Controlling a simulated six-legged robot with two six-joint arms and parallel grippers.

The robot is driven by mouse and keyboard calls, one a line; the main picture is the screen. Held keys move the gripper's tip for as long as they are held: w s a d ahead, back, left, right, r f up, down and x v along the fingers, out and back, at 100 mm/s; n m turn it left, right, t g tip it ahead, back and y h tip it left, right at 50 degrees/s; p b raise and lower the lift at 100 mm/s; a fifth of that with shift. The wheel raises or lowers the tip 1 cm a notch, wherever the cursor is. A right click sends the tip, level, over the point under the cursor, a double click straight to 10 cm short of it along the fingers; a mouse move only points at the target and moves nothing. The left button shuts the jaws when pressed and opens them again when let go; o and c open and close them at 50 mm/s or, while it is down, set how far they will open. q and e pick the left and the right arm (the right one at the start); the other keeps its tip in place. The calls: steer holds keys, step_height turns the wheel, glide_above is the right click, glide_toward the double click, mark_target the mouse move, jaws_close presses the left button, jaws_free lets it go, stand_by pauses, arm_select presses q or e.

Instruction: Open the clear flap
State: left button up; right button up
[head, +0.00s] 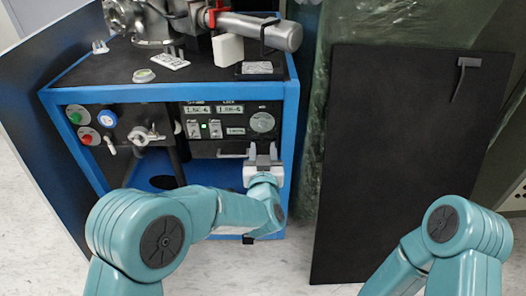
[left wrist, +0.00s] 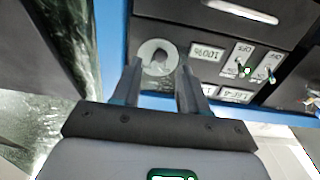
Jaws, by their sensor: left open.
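My left gripper (head: 264,150) is open in front of the blue-framed cabinet, at the lower right of its black control panel (head: 180,125). In the left wrist view its two fingers (left wrist: 158,68) stand apart, with a round grey knob (left wrist: 155,58) showing between the tips. I cannot tell whether they touch the panel. A pale bar-like handle (head: 232,155) lies just left of the gripper and also shows in the left wrist view (left wrist: 240,12). I cannot make out a clear flap for certain. My right arm enters at the lower right; its gripper is out of view.
Metal vacuum parts (head: 255,30) stand on the cabinet top. A valve (head: 145,135) and buttons (head: 75,117) are on the panel's left. Translucent green sheeting (head: 312,150) and a large black board (head: 400,150) stand to the right. Pale floor shows below.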

arm_select(q)
steer(key=shift+w, duration=0.9)
jaws_close()
steer(key=shift+s+r, duration=0.1)
